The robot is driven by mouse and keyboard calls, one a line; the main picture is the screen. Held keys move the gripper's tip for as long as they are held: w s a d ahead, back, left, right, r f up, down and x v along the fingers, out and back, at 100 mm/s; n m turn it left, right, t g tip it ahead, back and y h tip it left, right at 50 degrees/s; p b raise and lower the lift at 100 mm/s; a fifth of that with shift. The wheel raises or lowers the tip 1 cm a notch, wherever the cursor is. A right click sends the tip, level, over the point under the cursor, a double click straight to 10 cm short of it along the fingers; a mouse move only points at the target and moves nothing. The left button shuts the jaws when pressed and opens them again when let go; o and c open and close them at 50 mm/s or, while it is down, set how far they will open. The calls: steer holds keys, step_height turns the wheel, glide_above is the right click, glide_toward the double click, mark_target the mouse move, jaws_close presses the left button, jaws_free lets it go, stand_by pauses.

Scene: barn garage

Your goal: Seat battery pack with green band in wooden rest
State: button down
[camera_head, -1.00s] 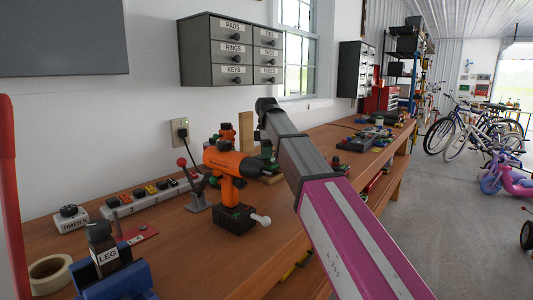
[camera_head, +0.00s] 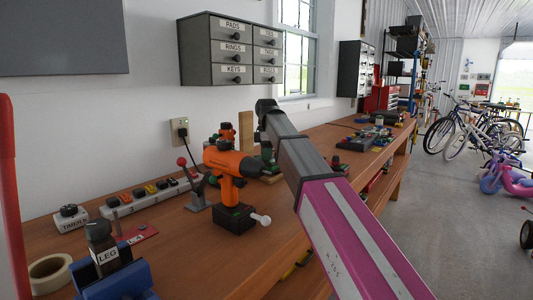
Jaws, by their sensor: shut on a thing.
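A light wooden upright board (camera_head: 246,134) stands on the bench behind the orange drill. A low wooden piece (camera_head: 271,178) shows at its foot, partly hidden by my arm; these look like parts of the wooden rest. A small dark and green thing (camera_head: 267,157) shows just above that piece, at the left edge of my arm. I cannot tell whether it is the battery pack with the green band, or whether it touches the wood. My magenta and grey arm crosses the view from the lower right. My gripper is not seen; the arm hides what lies behind it.
The orange drill (camera_head: 229,163) stands upright on its dark base on the wooden bench (camera_head: 190,240). A grey stand with a red-knobbed lever (camera_head: 194,187), a power strip (camera_head: 150,196) and a blue vise (camera_head: 118,280) lie left. A drawer cabinet (camera_head: 232,50) hangs above.

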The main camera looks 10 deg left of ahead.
steer(key=shift+f, duration=1)
steer(key=shift+f, duration=0.35)
stand_by(0.9)
steer(key=shift+c, duration=0.8)
jaws_free()
steer(key=shift+r, duration=4.5)
